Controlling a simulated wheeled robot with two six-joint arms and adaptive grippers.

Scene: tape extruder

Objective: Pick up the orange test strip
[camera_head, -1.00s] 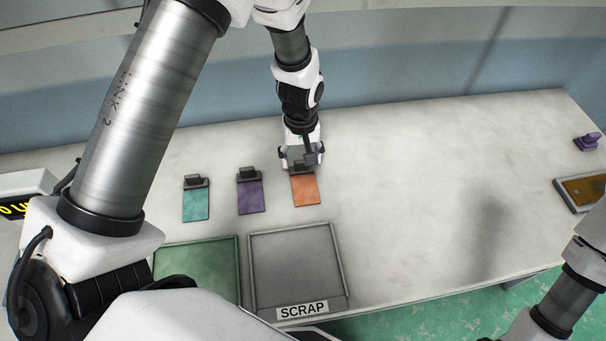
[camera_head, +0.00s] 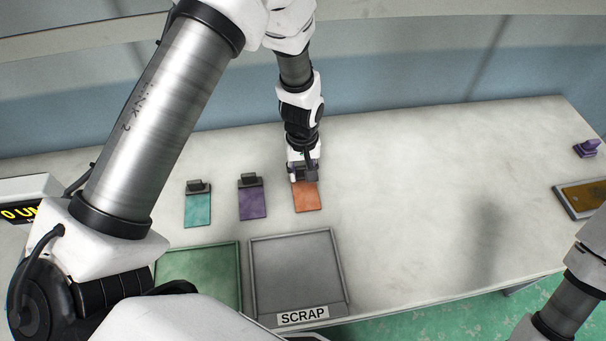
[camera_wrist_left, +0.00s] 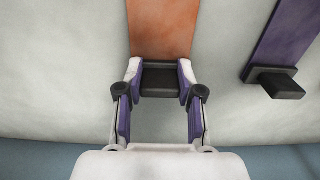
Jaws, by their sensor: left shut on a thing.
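The orange test strip (camera_head: 306,198) lies on the table with a dark grip block at its far end. It also shows in the left wrist view (camera_wrist_left: 162,28), where its dark block (camera_wrist_left: 160,79) sits between my fingers. My left gripper (camera_head: 304,172) is shut on that block, one finger on each side; the wrist view shows the same gripper (camera_wrist_left: 160,82) from above. The strip's far end is hidden by the gripper in the head view. My right gripper is out of view; only part of my right arm shows at the lower right.
A purple strip (camera_head: 252,204) and a teal strip (camera_head: 198,210) lie to the left. A green tray (camera_head: 240,262) and a grey tray labelled SCRAP (camera_head: 342,270) stand at the front. A brown-topped plate (camera_head: 562,203) and a purple object (camera_head: 586,149) are at the right. The table's middle right is clear.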

